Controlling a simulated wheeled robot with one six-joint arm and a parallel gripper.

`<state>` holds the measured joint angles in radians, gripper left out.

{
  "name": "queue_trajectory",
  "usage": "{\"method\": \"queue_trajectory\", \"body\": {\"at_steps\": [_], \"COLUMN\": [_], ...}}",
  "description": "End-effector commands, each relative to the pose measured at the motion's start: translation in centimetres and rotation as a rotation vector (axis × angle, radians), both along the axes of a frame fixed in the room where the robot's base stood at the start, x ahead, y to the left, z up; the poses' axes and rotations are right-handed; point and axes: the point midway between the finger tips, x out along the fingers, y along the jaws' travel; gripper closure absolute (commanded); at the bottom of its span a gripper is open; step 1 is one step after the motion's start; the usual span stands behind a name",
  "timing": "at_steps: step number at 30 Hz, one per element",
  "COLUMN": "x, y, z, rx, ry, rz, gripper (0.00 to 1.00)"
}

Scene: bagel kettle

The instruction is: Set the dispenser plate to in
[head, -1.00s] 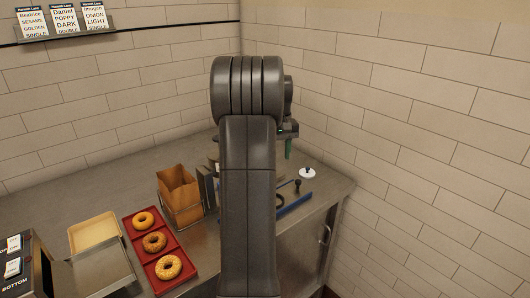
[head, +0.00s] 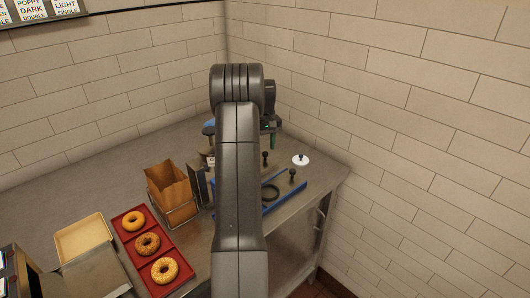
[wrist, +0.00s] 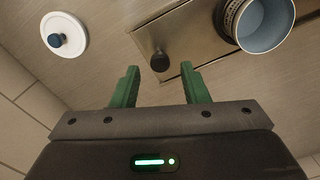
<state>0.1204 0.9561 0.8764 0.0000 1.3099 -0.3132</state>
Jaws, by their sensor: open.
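In the wrist view, the dispenser plate (wrist: 185,40) is a flat metal plate with a dark round knob (wrist: 160,61) standing on it. My gripper (wrist: 164,82) is open and empty. Its two green fingers point toward the knob, which shows beyond and between their tips; I see no contact. I cannot tell from these views whether the plate is in or out.
A blue-lined cup (wrist: 264,22) stands beside the plate. A white lid (head: 300,160) with a knob lies near the counter's right edge. A blue frame (head: 288,198) lies partly behind my arm. A paper bag (head: 168,190) and a red tray (head: 128,228) with bagels are at left.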

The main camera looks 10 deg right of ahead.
Motion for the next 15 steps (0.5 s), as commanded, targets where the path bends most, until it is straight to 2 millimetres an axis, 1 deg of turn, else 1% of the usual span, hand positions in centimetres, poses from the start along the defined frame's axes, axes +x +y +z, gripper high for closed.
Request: {"method": "queue_trajectory", "body": {"at_steps": [3,6,10,15], "x": [-0.1,0.0,0.0,0.0], "y": [0.0,0.0,0.0,0.0], "z": [-1.9,-3.0,-3.9,-4.1], "rx": [0.000,0.000,0.000,0.000], "ry": [0.003,0.001,0.000,-0.001], "rz": [0.000,0.000,0.000,0.000], "gripper": [0.59,0.59,0.59,0.59]}}
